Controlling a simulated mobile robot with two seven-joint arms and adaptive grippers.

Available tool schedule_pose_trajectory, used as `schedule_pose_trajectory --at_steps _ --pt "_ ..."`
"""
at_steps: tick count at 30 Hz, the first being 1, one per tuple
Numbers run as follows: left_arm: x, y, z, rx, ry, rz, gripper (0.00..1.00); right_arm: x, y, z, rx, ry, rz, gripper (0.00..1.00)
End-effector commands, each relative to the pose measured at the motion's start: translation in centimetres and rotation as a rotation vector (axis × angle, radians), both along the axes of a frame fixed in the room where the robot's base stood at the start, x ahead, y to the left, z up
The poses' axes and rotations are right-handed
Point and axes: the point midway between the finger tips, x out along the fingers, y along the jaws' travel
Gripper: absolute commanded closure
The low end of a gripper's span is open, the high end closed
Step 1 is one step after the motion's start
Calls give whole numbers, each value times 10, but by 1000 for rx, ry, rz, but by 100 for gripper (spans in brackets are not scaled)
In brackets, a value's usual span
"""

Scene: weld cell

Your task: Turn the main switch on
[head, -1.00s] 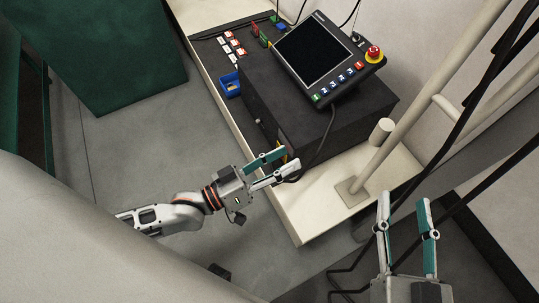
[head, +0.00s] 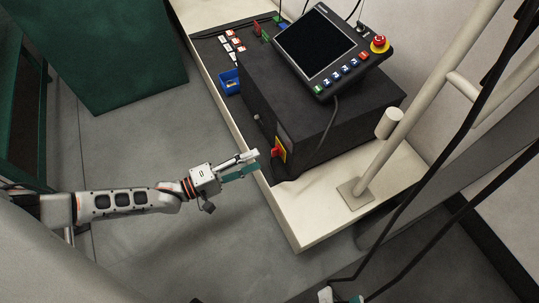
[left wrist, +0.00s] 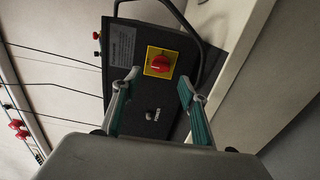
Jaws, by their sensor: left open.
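The main switch, a red knob on a yellow plate (head: 279,151), is on the side of the black control box (head: 310,112). In the left wrist view the main switch (left wrist: 160,64) shows just beyond and between my fingertips. I cannot tell its set position for sure. My left gripper (head: 254,162) is open and empty, apart from the switch and just left of it in the head view; its two fingers also show in the left wrist view (left wrist: 158,84).
A screen panel (head: 317,50) with a red emergency button (head: 380,43) sits on the box. A black cable (head: 328,128) hangs right of the switch. A blue bin (head: 230,84) is at the bench edge (head: 318,232). A cream post (head: 403,120) stands at right.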

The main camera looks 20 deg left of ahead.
Motion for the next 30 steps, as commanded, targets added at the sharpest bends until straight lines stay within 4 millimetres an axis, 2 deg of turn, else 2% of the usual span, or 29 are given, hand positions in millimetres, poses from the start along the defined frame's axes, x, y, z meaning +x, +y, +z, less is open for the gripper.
schedule_pose_trajectory --at_steps 6,12,23,27,30 --pt "26 -23 -2 0 1 0 57 -3 5 -3 58 21 -24 60" --pt "43 -35 -2 1 2 0 57 -3 9 -2 102 29 -43 60" --pt "47 -38 0 1 0 0 57 -3 10 -1 114 29 -47 60" --pt "47 -38 0 3 0 0 93 -3 10 -1 113 29 -47 60" --pt "47 -38 -1 3 0 0 95 -3 10 -1 113 29 -47 60"
